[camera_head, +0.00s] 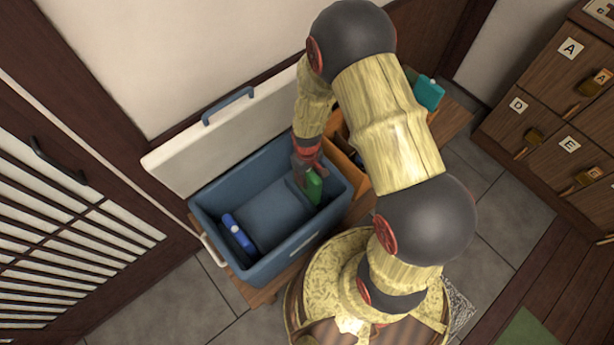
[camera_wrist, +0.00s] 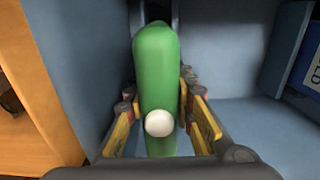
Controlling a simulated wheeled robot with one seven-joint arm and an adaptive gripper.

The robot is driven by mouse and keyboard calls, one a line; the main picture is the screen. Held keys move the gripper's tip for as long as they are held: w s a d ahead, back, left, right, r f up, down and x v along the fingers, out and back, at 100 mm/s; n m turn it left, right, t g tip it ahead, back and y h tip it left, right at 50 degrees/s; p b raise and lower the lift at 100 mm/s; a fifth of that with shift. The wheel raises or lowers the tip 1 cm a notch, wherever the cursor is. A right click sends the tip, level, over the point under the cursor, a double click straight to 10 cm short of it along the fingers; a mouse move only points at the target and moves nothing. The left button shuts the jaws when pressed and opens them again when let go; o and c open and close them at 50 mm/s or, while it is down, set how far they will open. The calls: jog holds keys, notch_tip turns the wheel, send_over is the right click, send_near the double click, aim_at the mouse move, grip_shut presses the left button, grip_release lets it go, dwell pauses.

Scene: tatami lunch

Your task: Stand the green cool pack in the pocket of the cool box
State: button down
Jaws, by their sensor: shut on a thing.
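The blue cool box (camera_head: 262,272) stands open, with its white lid (camera_head: 210,150) raised behind it. My gripper (camera_head: 308,170) reaches down into the right end of the box. It is shut on the green cool pack (camera_head: 314,187), which shows in the wrist view (camera_wrist: 157,65) as a narrow green body with a white cap between the fingers. The pack is close to the box's side wall (camera_wrist: 75,50). Its lower part is hidden, so I cannot tell whether it touches the bottom or sits inside a pocket.
A blue pack (camera_head: 238,236) with a white cap stands at the box's left end. The middle of the box floor (camera_head: 268,215) is clear. An orange-brown crate (camera_head: 358,180) adjoins the box on the right. A teal item (camera_head: 428,92) stands behind my arm. Drawers (camera_head: 545,120) are at the far right.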

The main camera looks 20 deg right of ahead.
jog(key=shift+f, duration=0.1)
jog(key=shift+f+b, duration=0.65)
jog(key=shift+f, duration=0.35)
jog(key=shift+f+b, duration=0.45)
jog(key=shift+f, duration=0.3)
jog(key=c, duration=1.4)
grip_release()
jog(key=o, duration=0.3)
jog(key=shift+r, duration=0.1)
jog(key=shift+c, duration=0.3)
